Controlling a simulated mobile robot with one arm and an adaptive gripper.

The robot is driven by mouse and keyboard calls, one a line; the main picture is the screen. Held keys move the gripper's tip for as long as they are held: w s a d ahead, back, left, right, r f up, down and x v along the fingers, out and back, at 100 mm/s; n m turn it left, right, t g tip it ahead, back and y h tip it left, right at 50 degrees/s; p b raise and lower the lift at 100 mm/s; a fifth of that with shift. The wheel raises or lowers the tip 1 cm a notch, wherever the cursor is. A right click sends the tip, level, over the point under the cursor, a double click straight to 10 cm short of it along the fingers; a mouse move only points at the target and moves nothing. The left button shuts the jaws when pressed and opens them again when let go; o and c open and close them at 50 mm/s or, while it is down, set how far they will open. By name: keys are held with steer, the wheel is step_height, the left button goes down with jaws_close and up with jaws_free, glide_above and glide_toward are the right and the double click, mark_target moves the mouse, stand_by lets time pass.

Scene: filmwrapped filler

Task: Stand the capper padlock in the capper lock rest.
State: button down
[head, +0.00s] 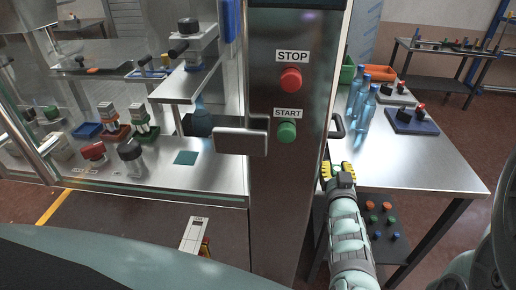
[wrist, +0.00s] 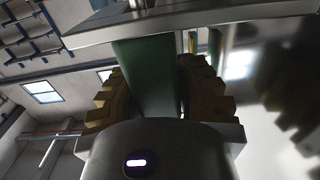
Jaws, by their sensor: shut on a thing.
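My gripper (head: 338,170), with yellow fingers, is at the right side of the steel machine column, low beside the side table. In the wrist view its fingers (wrist: 160,95) are shut on a dark green thing (wrist: 145,70). I cannot tell whether this is the capper padlock, and the head view hardly shows it. A blue board (head: 405,127) with small red and black parts lies on the side table. I cannot make out which thing is the capper lock rest.
A grey loop handle (head: 337,126) sits on the column just above my gripper. The column (head: 272,190) carries a red STOP button (head: 291,80) and a green START button (head: 287,132). Blue bottles (head: 367,108) stand on the side table (head: 440,160). Its front area is clear.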

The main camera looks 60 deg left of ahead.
steer(key=shift+f, duration=0.1)
stand_by(0.3)
steer(key=c, duration=0.8)
jaws_free()
steer(key=shift+o, duration=0.2)
steer(key=v, duration=1.2)
